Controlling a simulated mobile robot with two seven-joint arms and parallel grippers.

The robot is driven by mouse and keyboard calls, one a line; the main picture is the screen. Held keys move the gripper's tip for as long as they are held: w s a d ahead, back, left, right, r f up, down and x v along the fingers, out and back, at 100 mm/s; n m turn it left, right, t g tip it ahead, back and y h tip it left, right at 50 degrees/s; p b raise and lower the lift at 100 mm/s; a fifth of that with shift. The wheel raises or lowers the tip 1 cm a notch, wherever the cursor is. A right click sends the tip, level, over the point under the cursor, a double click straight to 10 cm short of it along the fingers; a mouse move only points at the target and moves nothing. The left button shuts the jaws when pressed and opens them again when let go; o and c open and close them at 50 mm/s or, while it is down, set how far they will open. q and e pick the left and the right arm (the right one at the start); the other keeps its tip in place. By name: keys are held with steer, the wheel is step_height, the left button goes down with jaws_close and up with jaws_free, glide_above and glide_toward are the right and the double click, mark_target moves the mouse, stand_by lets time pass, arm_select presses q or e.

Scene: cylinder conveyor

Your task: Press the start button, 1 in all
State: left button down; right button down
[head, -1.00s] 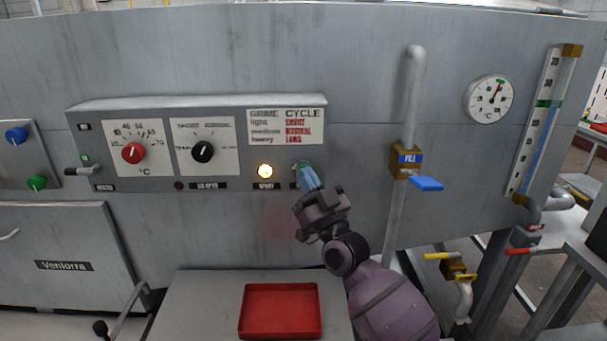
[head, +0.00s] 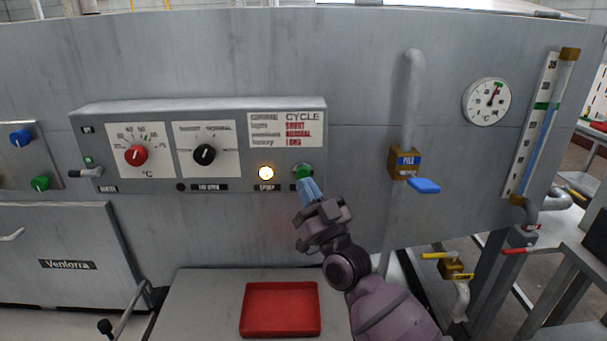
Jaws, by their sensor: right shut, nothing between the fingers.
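The green button (head: 303,170) is at the lower right of the grey control panel, right of a lit lamp (head: 266,173). The label under the button is mostly hidden. My right gripper (head: 309,189) is shut and empty, with its blue fingertips just below and in front of the button. Most of the button's face shows above the fingertips. I cannot tell whether they touch it. My left gripper is not in view.
The panel also carries a red knob (head: 136,155), a black knob (head: 204,154) and a small lever (head: 91,172). A red tray (head: 280,310) lies on the shelf below. A pipe with a blue-handled valve (head: 425,185) stands to the right.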

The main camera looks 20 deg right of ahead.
steer(key=s, duration=0.1)
steer(key=s+a+p, duration=0.1)
steer(key=s, duration=0.1)
steer(key=shift+s, duration=0.3)
stand_by(0.6)
steer(key=s+d+f+g+h, duration=0.2)
steer(key=s+f+g, duration=0.4)
steer(key=f, duration=0.3)
steer(key=s+d+f+g+h, duration=0.1)
steer(key=s+f+g, duration=0.55)
steer(key=f, duration=0.25)
steer(key=s+d+f+m+g+h, duration=0.2)
steer(key=s+d+f+g, duration=0.15)
steer(key=s, duration=0.65)
steer(key=s+d+f+m+g+h, duration=0.1)
steer(key=s+d+f+g+h, duration=0.3)
steer(key=s, duration=0.5)
steer(key=w+f+t+y, duration=0.2)
steer(key=w+f+t, duration=0.5)
steer(key=f, duration=0.1)
steer(key=shift+w+f+n, duration=0.2)
steer(key=shift+f+n, duration=0.2)
